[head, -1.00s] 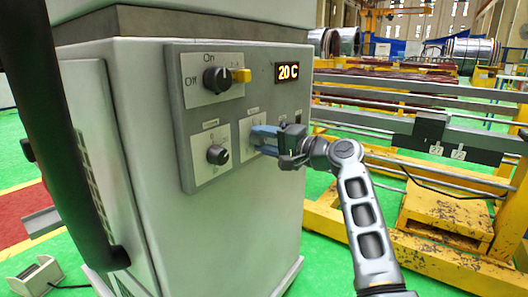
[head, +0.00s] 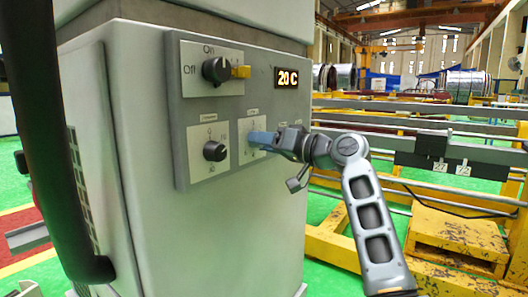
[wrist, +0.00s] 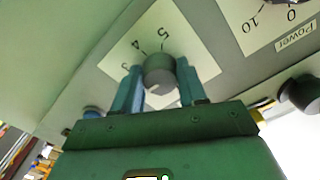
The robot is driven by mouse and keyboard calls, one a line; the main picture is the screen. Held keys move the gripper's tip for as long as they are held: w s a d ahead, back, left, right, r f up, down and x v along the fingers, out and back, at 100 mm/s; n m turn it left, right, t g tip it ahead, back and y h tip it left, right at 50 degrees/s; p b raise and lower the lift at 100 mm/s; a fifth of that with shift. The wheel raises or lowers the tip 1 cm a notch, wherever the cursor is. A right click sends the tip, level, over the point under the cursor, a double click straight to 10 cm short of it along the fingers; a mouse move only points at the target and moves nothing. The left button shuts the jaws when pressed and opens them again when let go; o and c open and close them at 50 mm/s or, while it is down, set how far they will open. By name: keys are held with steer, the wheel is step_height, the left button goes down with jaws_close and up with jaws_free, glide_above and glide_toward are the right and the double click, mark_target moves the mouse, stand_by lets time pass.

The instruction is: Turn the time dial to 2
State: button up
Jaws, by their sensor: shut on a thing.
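The time dial (wrist: 158,70) is a grey round knob on a pale plate with numbers; 5, 4 and 3 can be read in the wrist view. My gripper (wrist: 160,80) has its two blue fingers on either side of the knob, shut on it. A pale mark shows on the knob's near face, but I cannot tell which number it points to. In the head view my gripper (head: 259,139) is at the dial's plate (head: 252,158) on the cabinet front and hides the knob.
Left of my gripper in the head view is another black dial (head: 214,151). Yellow frames and rails (head: 450,240) stand to the right.

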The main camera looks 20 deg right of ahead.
steer(key=shift+f+n+b, duration=0.15)
steer(key=shift+n+b, duration=0.15)
steer(key=shift+n, duration=0.2)
steer(key=o, duration=1.1)
steer(key=shift+c, duration=0.2)
steer(key=p+v, duration=0.1)
steer(key=v, duration=0.6)
steer(key=shift+s+d, duration=0.25)
steer(key=shift+s, duration=0.05)
